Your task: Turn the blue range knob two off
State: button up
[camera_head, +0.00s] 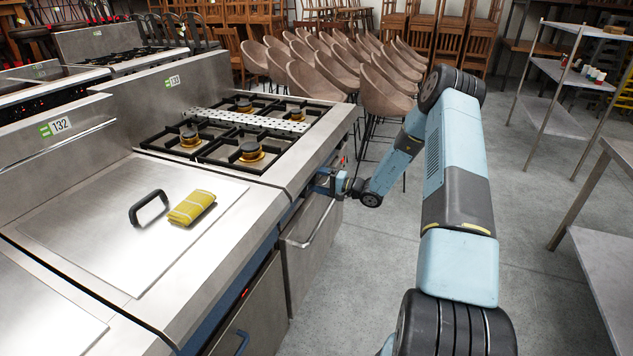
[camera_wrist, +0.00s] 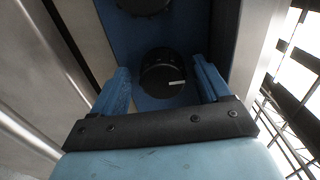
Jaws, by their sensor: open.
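In the wrist view a round black knob (camera_wrist: 165,68) with a short white mark on its right side sits on a blue panel (camera_wrist: 185,28). My gripper (camera_wrist: 161,84) is open, with one blue finger on each side of this knob. I cannot tell whether either finger touches it. A second black knob (camera_wrist: 143,4) is cut off at the top edge. In the head view my gripper (camera_head: 325,180) is at the front of the range (camera_head: 300,170), just under the cooktop edge. The knobs are too small or hidden to make out there.
An oven door handle (camera_head: 315,225) runs below my gripper. The burners (camera_head: 250,150) stand on the range top. A yellow cloth (camera_head: 192,207) and a black handle (camera_head: 149,207) are on the steel lid nearby. Stacked brown chairs (camera_head: 380,95) stand behind; the floor (camera_head: 375,270) in front is clear.

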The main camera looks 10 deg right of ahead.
jog(key=v, duration=1.3)
jog(key=shift+s+d, duration=0.25)
jog(key=shift+d, duration=0.1)
